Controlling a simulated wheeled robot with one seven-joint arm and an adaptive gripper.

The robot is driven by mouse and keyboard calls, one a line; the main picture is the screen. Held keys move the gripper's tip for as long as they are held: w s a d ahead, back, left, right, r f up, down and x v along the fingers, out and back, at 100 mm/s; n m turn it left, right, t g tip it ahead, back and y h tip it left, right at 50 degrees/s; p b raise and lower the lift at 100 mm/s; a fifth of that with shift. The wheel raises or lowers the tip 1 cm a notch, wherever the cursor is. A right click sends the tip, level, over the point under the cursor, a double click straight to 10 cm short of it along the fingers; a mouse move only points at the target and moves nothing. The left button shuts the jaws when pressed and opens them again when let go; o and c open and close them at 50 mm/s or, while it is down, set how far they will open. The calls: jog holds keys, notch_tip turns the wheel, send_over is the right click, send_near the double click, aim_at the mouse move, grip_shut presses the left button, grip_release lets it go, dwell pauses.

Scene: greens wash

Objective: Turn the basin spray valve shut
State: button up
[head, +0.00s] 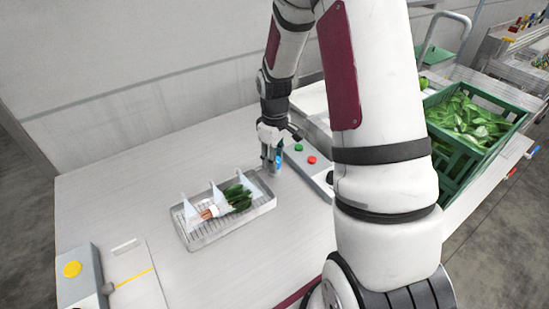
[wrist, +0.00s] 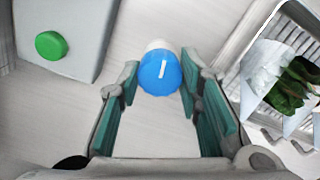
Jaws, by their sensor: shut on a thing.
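A blue round knob with a white line on its top, seemingly the spray valve (wrist: 160,74), stands on a pale base on the worktop. The line runs nearly straight up in the wrist view, leaning slightly right. My gripper (wrist: 160,84) is shut on the knob, with its green-padded fingers on either side of it. In the head view my gripper (head: 271,160) reaches down to the worktop between the rack tray and the button box. Only a bit of blue shows there, and the rest of the knob is hidden by the fingers.
A metal rack tray (head: 205,240) with white dividers and bundled greens lies close by. A grey box with green (head: 299,147) and red buttons stands on the other side. A green crate (head: 475,160) of leaves is at right, a yellow-button box (head: 80,285) at front left.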

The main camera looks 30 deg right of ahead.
jog(key=m, duration=0.5)
jog(key=shift+w+m, duration=0.1)
jog(key=shift+m, duration=0.2)
jog(key=m, duration=0.5)
jog(key=shift+m+b, duration=0.35)
jog(key=shift+m, duration=0.05)
jog(key=o, duration=1.2)
jog(key=shift+c, duration=0.2)
notch_tip(320, 180, up, 12)
